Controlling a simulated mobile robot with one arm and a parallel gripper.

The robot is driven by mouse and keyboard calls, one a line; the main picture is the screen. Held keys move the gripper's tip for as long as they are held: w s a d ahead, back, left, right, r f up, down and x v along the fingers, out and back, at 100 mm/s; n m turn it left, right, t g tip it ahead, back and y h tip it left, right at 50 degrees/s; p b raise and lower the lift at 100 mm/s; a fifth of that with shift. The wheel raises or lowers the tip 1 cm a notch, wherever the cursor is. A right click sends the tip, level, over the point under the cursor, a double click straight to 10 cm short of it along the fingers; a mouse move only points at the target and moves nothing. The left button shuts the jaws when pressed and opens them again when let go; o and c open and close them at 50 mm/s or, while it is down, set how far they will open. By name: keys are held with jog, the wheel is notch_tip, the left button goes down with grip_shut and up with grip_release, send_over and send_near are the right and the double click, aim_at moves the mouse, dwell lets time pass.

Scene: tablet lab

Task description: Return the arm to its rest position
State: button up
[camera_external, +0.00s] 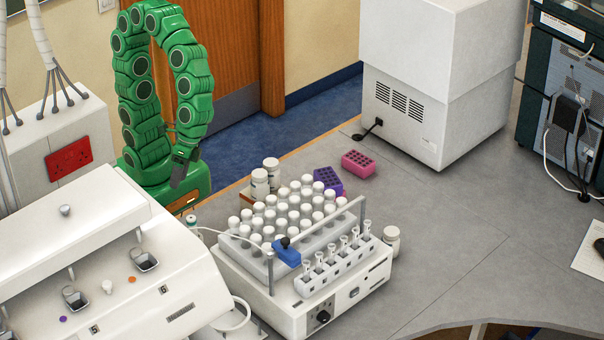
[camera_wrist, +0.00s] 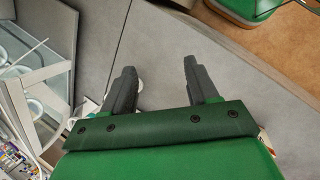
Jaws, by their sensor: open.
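My green arm rises from its base at the back left in the external view, arches over at the top and hangs down on its right side. My gripper (camera_external: 182,170) points downward close in front of the green base, at the bench edge. In the wrist view my gripper (camera_wrist: 158,85) shows two dark grey fingers spread apart with nothing between them. Grey bench surface (camera_wrist: 160,35) shows beyond the fingers.
A white instrument with a rack of white-capped bottles (camera_external: 255,280) stands right of my gripper. A white dispensing machine (camera_external: 100,260) stands at the front left. Purple (camera_external: 327,179) and pink (camera_external: 358,163) racks lie behind the bottles.

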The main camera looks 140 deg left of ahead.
jog(key=s+a+m+g+y, duration=0.1)
jog(key=s+a+m+y, duration=0.3)
jog(key=s, duration=1.1)
jog(key=a+m, duration=0.2)
jog(key=a, duration=0.2)
jog(key=shift+s+m+g, duration=0.15)
jog(key=shift+m+g, duration=0.15)
jog(key=shift+m, duration=0.1)
jog(key=shift+r, duration=0.1)
